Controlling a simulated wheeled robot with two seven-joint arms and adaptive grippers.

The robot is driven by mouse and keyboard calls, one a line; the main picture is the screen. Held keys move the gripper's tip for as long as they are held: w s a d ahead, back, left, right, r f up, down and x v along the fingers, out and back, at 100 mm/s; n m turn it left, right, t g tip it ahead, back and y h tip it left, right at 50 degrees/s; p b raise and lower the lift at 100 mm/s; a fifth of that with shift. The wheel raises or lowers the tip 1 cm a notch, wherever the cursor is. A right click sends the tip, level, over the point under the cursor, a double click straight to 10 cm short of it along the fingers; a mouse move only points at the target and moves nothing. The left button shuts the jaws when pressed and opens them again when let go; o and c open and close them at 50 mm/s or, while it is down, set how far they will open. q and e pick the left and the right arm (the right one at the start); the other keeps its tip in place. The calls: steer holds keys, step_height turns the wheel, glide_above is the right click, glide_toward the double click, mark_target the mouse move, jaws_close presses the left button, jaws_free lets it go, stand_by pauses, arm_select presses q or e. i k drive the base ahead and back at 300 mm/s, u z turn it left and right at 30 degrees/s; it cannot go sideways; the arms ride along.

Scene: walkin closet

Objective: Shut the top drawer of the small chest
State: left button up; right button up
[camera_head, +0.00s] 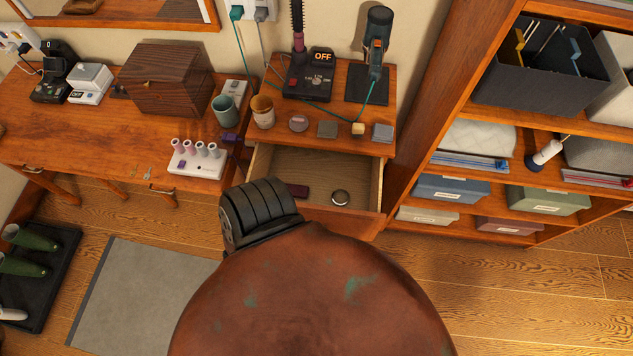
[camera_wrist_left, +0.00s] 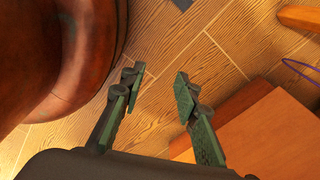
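The small chest (camera_head: 334,111) stands against the wall in the middle of the head view. Its top drawer (camera_head: 318,172) is pulled out, with its inside showing. My arm covers the drawer's front left part. In the left wrist view my left gripper (camera_wrist_left: 160,86) is open and empty, above the wooden floor. A reddish-brown wooden panel (camera_wrist_left: 275,145) lies close to its right finger; I cannot tell which part of the chest it is. My right gripper is in neither view.
A desk (camera_head: 55,142) with a wooden box (camera_head: 168,78) stands to the left. Several items stand on the chest top, including a hot tool on a black base (camera_head: 309,87). A shelf unit (camera_head: 428,125) stands close on the right. A grey mat (camera_head: 140,295) lies on the floor.

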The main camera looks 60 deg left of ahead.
mark_target(324, 172)
steer(key=z, duration=0.05)
steer(key=k, duration=0.6)
steer(key=u, duration=0.75)
steer(key=k, duration=1)
steer(key=u, duration=0.6)
